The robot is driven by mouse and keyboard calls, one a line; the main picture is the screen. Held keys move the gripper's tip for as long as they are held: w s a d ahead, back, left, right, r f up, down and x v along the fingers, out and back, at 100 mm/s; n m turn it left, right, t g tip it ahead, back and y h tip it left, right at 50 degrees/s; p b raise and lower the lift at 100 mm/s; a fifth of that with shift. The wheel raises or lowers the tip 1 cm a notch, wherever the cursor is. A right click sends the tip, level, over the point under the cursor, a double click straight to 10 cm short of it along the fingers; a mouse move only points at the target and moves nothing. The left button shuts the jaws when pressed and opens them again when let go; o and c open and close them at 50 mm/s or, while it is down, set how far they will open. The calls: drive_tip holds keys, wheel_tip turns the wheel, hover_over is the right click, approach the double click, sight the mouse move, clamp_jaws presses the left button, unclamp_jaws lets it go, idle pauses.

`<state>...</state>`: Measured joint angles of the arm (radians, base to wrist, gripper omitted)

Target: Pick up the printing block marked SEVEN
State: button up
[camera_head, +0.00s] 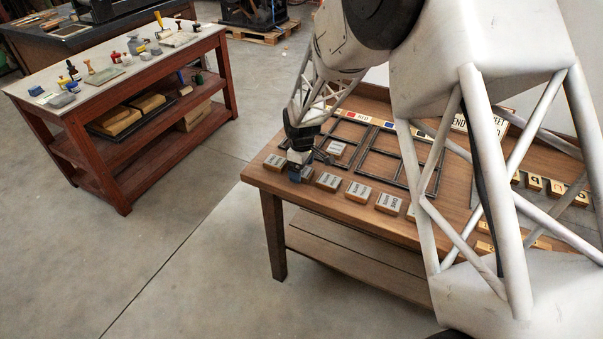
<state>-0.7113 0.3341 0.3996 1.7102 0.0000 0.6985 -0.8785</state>
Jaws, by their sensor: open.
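A row of small wooden printing blocks with pale tops lies along the front edge of the wooden table. Among them are a leftmost block (274,162), a block just right of my gripper (328,181), a block further along (358,192) and another beyond it (388,203). Their lettering is too small to read surely, so I cannot tell which is marked SEVEN. My gripper (299,176) is open and points down at the table's front left, between the leftmost block and the one to its right. Its fingers hide part of what lies beneath them.
Dark metal frames (401,158) lie behind the row, with one block (336,149) inside the left frame. A signboard (478,125) stands at the back. Letter blocks (534,182) lie at the right. My arm covers much of the table. A red workbench (128,130) stands apart at left.

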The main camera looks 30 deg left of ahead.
drive_tip(key=shift+f, duration=0.5)
drive_tip(key=c, duration=1.1)
drive_tip(key=shift+r, duration=0.15)
drive_tip(key=shift+r, duration=1.75)
drive_tip(key=s+d, duration=0.3)
drive_tip(key=s, duration=0.1)
drive_tip(key=s+d+r, duration=0.1)
drive_tip(key=s+d, duration=0.2)
drive_tip(key=s, duration=0.1)
drive_tip(key=s+d, duration=0.4)
drive_tip(key=shift+s+d+r, duration=0.1)
drive_tip(key=shift+s+r, duration=0.05)
